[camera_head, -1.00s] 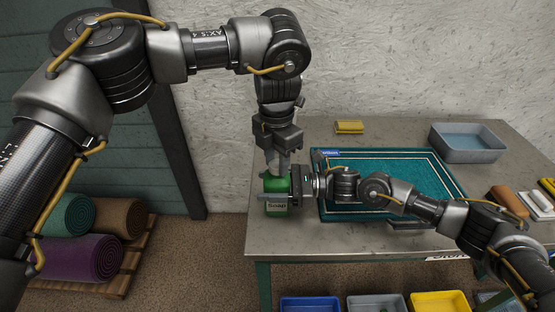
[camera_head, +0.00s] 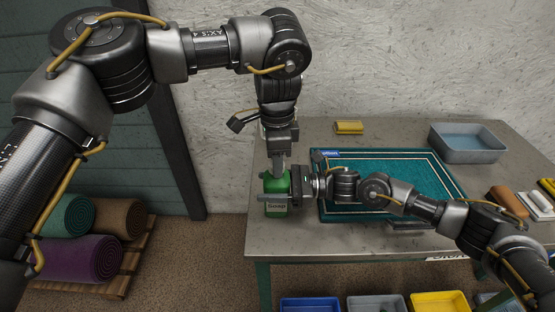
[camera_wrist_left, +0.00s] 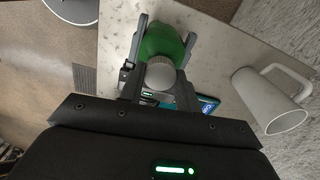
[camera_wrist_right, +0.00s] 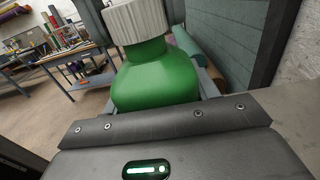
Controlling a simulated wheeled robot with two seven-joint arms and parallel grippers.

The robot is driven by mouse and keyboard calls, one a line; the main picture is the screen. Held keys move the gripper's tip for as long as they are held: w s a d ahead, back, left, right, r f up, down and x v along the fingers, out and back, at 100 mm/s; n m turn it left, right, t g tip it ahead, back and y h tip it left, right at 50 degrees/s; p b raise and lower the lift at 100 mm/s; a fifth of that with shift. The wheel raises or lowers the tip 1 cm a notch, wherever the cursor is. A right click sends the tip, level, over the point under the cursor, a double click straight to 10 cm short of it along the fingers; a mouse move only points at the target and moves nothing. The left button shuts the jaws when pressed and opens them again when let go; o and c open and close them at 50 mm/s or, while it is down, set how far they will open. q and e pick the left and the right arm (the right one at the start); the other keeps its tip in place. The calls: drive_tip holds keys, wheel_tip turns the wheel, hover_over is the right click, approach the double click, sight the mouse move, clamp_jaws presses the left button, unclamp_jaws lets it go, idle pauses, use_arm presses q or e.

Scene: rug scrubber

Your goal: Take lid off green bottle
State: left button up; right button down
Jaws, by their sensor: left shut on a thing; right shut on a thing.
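The green bottle (camera_head: 271,184) with a soap label stands upright at the table's left end. My right gripper (camera_head: 274,195) comes in from the right and is shut on its body. The green body also fills the middle of the right wrist view (camera_wrist_right: 158,82). The ribbed white lid (camera_wrist_right: 138,20) sits on top of the bottle. My left gripper (camera_head: 279,167) points down from above and is shut on the lid. In the left wrist view the round lid top (camera_wrist_left: 160,74) lies between its fingers. The fingers hide the lid in the head view.
A white mug (camera_wrist_left: 268,100) stands close to the bottle in the left wrist view. A teal rug (camera_head: 385,172) lies to the right, under my right arm. A grey tub (camera_head: 468,145), a yellow sponge (camera_head: 349,127) and brushes (camera_head: 508,202) are further off. Rolled rugs (camera_head: 82,255) lie at left.

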use_arm(q)
drive_tip(key=n, duration=0.4)
drive_tip(key=shift+n, duration=0.3)
drive_tip(key=n, duration=0.3)
drive_tip(key=shift+a, duration=0.1)
drive_tip(key=shift+r, duration=0.15)
drive_tip(key=shift+r, duration=1)
drive_tip(key=shift+r, duration=2)
use_arm(e)
drive_tip(key=shift+c, duration=1.8)
unclamp_jaws()
